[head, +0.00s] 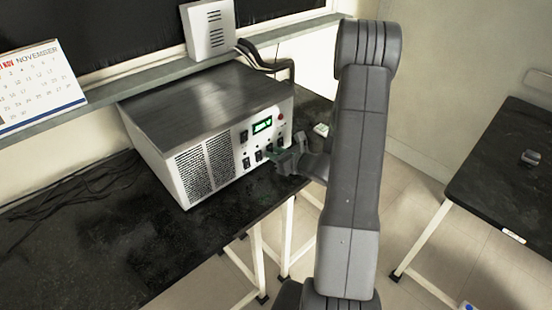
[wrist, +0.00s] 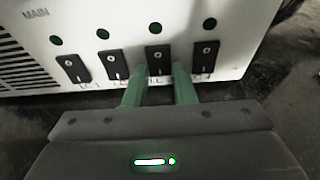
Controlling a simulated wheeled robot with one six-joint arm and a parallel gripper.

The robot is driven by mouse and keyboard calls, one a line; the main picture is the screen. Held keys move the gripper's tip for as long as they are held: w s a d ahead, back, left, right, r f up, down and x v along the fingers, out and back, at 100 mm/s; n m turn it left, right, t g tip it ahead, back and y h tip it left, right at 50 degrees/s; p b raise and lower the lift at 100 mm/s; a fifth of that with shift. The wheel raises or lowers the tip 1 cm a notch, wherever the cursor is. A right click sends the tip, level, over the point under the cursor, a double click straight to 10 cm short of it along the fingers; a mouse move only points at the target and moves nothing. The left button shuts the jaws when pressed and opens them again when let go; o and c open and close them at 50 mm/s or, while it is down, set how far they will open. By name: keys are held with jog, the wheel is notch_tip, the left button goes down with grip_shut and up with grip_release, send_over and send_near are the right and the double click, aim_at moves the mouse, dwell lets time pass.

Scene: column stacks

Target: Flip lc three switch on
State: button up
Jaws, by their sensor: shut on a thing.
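A white-fronted power box (head: 222,150) stands on a dark bench, with a row of black rocker switches low on its front. In the wrist view the third switch from the left (wrist: 158,59) is between the green fingertips of my gripper (wrist: 159,76). The fingers are shut on its lower part, one on each side. Other switches show at the far left (wrist: 73,68), second (wrist: 113,65) and right (wrist: 206,58). Labels under the switches are partly hidden and hard to read. In the head view my gripper (head: 285,161) is at the lower right of the front, covering part of the row.
Round dark green lamps sit above the switches (wrist: 155,28). A green display (head: 262,125) is on the box. The bench (head: 110,250) is clear at front left. Another table (head: 510,170) stands right.

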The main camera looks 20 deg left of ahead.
jog(key=shift+f+t+y+b, duration=0.3)
jog(key=shift+f+y+b, duration=0.25)
jog(key=shift+b, duration=1.5)
jog(key=shift+r+y+b, duration=0.25)
jog(key=shift+y+b, duration=0.1)
jog(key=shift+b, duration=0.65)
jog(key=o, duration=0.7)
jog(key=v, duration=1.4)
jog(key=shift+f+b, duration=0.15)
jog(key=shift+b, duration=0.3)
jog(key=shift+a, duration=0.15)
